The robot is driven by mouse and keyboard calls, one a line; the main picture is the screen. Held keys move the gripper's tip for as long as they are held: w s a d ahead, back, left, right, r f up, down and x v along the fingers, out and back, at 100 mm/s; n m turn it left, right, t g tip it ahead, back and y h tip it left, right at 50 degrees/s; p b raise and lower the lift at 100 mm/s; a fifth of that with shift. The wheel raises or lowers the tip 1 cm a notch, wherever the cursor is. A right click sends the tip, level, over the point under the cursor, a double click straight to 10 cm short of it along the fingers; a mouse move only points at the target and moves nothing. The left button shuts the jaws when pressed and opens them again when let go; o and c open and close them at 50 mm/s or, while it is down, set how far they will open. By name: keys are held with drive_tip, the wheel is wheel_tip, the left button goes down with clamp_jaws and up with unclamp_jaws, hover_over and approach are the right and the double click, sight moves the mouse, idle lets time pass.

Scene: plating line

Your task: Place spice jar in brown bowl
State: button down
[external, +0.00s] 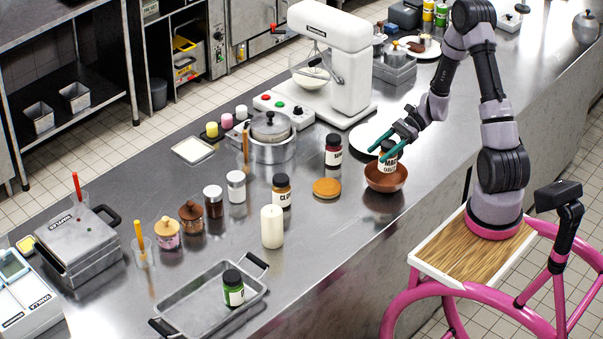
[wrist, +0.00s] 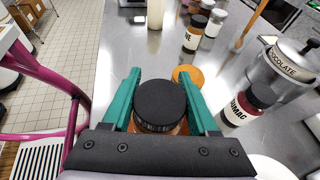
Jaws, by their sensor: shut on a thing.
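The spice jar (external: 388,161), with a black lid and a label reading something like "MACE", is upright at the brown bowl (external: 385,184). Its lower part sits within the bowl's rim in the external view; whether it touches the bottom is hidden. My gripper (external: 392,151) has its teal fingers on either side of the jar near the lid. In the wrist view the black lid (wrist: 160,104) fills the space between the two fingers, and my gripper (wrist: 162,85) is shut on the jar.
A white plate (external: 366,137) lies just behind the bowl. A sumac jar (external: 333,151) and an orange-brown disc (external: 326,188) stand to its left. A white mixer (external: 350,80) is behind. A white candle (external: 272,226) and a clove jar (external: 282,191) stand further left. The counter's front edge is close.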

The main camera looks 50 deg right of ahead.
sight(380, 165)
drive_tip(key=shift+f, duration=2.75)
drive_tip(key=shift+f, duration=0.15)
drive_tip(key=shift+c, duration=0.8)
unclamp_jaws()
drive_tip(key=shift+d+r, duration=0.1)
drive_tip(key=shift+r, duration=0.1)
drive_tip(key=v, duration=1.2)
drive_tip(key=s+a+r+n+t+h, duration=0.1)
drive_tip(key=s+a+r+n+h, duration=0.2)
drive_tip(key=r, duration=0.6)
drive_tip(key=s+a+r+n+t+h, duration=0.1)
drive_tip(key=s+a+r+n+h, duration=0.3)
drive_tip(key=r+n, duration=0.4)
drive_tip(key=s+a+r+n+t+h, duration=0.2)
drive_tip(key=s+a+r+n+h, duration=0.2)
drive_tip(key=r, duration=0.7)
drive_tip(key=s+a+n, duration=0.1)
drive_tip(key=s+a, duration=0.1)
drive_tip(key=shift+s+r, duration=0.3)
drive_tip(key=shift+r, duration=0.1)
